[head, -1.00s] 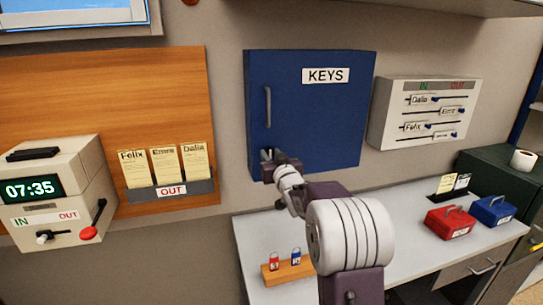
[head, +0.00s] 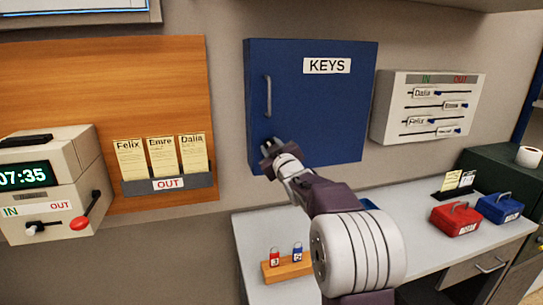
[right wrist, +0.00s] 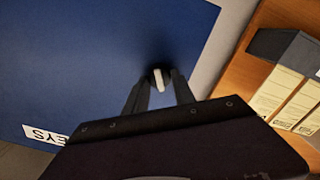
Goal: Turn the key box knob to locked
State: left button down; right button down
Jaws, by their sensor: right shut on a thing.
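The blue key box (head: 330,115) hangs on the wall with its door shut, a KEYS label at the top and a grey bar handle (head: 268,96) on its left side. My right gripper (head: 266,152) is at the lower left of the door, below the handle. In the right wrist view, its two fingers are shut on a small pale knob (right wrist: 158,79) that stands out from the blue door. The gripper hides most of the knob in the head view, and any lock markings are not readable. My left gripper is not in view.
Left of the box are a wooden board with an OUT card rack (head: 168,184) and a time clock (head: 50,185). A sliding name board (head: 428,106) hangs to the right. The desk below holds padlocks on a wooden block (head: 287,268) and red (head: 456,220) and blue cash boxes (head: 500,208).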

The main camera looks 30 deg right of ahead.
jog(key=shift+f+n+b, duration=0.2)
jog(key=shift+n+b, duration=2.8)
jog(key=shift+n, duration=2.8)
jog(key=c, duration=1)
grip_release()
jog(key=shift+c, duration=0.2)
jog(key=shift+a, duration=0.1)
